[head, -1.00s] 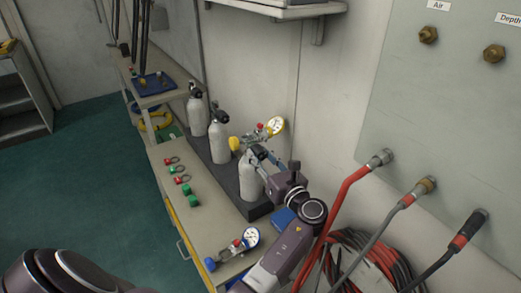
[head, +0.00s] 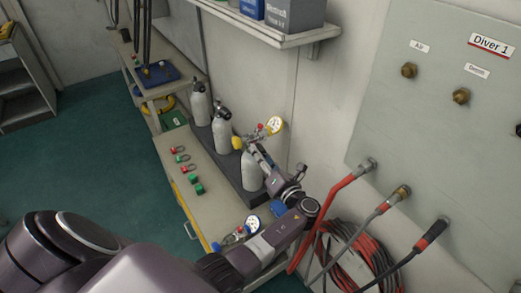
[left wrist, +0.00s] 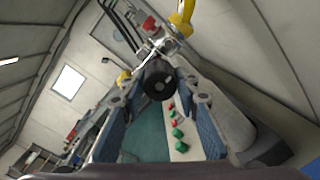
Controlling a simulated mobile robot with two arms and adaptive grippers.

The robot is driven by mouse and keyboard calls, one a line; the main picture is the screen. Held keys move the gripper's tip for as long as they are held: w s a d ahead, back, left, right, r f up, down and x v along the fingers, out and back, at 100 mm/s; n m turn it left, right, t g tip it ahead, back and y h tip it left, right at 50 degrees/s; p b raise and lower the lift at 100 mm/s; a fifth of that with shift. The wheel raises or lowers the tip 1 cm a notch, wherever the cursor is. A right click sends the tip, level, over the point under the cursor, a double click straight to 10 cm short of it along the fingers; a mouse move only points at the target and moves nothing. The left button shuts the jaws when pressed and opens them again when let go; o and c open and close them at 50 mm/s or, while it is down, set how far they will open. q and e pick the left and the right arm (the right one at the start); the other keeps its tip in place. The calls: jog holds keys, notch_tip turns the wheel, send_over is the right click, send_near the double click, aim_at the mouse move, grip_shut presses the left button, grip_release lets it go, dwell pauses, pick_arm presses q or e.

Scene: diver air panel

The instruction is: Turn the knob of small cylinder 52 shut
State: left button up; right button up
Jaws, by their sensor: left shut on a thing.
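Three pale grey small cylinders stand in a row: a far one (head: 201,106), a middle one (head: 222,138) and the nearest one (head: 250,178). Their numbers are too small to read. My left gripper (head: 256,152) is at the top of the nearest cylinder and partly hides its valve. In the left wrist view a round black knob (left wrist: 159,82) lies between the blue-padded fingertips, and the left gripper is shut on it. My right gripper is out of view.
The cylinders stand in a dark rack (head: 232,166) against the wall. Red and green fittings (head: 187,170) lie on the bench, with another gauge (head: 252,224) nearer. Red and grey hoses (head: 335,192) hang from the panel at right. A shelf (head: 270,35) is above.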

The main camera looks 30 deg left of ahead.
pick_arm(q)
jog(key=shift+a, duration=0.1)
dwell(0.4)
jog(key=o, duration=1.2)
jog(key=shift+c, duration=0.2)
jog(key=v, duration=1.2)
jog(key=shift+f, duration=0.1)
